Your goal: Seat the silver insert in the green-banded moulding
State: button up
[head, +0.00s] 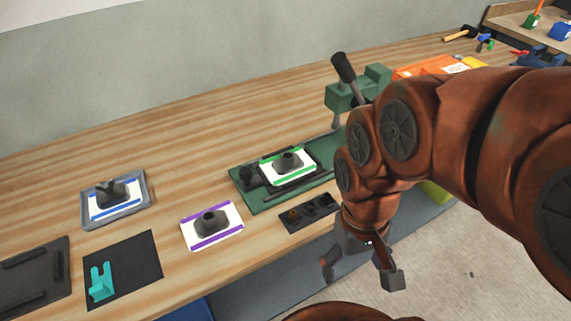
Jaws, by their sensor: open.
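The green-banded moulding (270,176) is a white plate with green strips and a dark raised boss in its middle. It lies on the green bed of a fixture (252,205) at mid-table. A small dark holder (312,223) with several recesses lies in front of it, near the table edge. A brass-coloured piece shows in its left recess; I cannot make out a silver insert there or elsewhere. My gripper (360,279) is open, fingers spread and pointing down, over the floor just past the front edge, right of the holder. I see nothing between its fingers.
A purple-banded moulding (197,238) and a blue-banded one in a grey tray (145,206) lie left. A teal bracket (101,284) lies on a black mat (140,262). The fixture's green upright (345,97) with black lever stands behind my arm. An orange bin (425,69) is beyond.

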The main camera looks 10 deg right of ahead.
aim_at(281, 169)
jog(key=u, duration=2.35)
jog(key=k, duration=1.2)
